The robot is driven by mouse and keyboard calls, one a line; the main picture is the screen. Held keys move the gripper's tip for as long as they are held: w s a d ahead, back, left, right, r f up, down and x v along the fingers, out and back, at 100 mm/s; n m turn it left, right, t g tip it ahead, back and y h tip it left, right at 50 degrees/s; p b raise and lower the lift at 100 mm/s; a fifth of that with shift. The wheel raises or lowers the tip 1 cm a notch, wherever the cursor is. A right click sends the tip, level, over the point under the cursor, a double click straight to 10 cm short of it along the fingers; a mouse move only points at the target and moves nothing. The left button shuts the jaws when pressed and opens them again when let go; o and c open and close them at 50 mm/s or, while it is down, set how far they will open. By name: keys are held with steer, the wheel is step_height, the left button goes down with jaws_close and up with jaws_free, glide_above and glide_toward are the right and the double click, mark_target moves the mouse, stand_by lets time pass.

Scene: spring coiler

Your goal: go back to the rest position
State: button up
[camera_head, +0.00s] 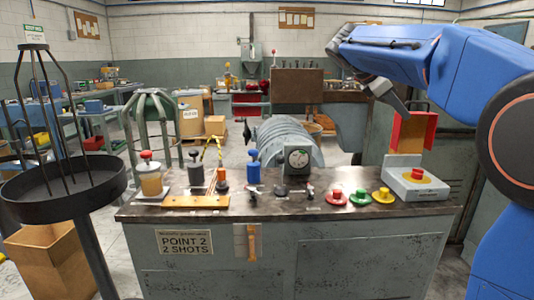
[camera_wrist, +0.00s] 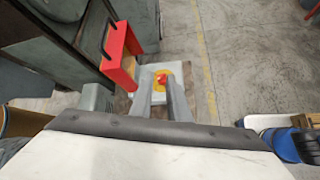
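My gripper (camera_head: 402,106) hangs from my blue arm at the upper right in the head view, above the right part of the bench (camera_head: 300,243). In the wrist view, the two grey fingers of my gripper (camera_wrist: 160,78) stand apart with nothing held between them. Beyond them is a pale box with a red button on a yellow disc (camera_wrist: 161,79); in the head view this button box (camera_head: 416,184) sits at the bench's right end. The fingers appear above the box, apart from it.
A red frame (camera_head: 413,132) stands behind the button box. A round black tray stand (camera_head: 65,200) is at left. The floor (camera_wrist: 265,65) right of the bench is largely clear.

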steer(key=s+a+f+m+t+y, duration=0.1)
steer(key=s+a+f+m+y, duration=0.2)
steer(key=s+f, duration=0.8)
steer(key=s+a+f+m+t+y, duration=0.1)
steer(key=s+a+f+m+y, duration=0.2)
steer(key=s+f+m, duration=0.4)
steer(key=s+a+f+m+y, duration=0.3)
steer(key=s+a+f+m, duration=0.1)
steer(key=s+f, duration=1.2)
steer(key=s+m, duration=0.1)
steer(key=s, duration=0.2)
steer(key=shift+s+m+t+y, duration=0.25)
steer(key=shift+m+t+y, duration=0.05)
steer(key=shift+t+y, duration=0.1)
steer(key=shift+a, duration=0.1)
stand_by(0.7)
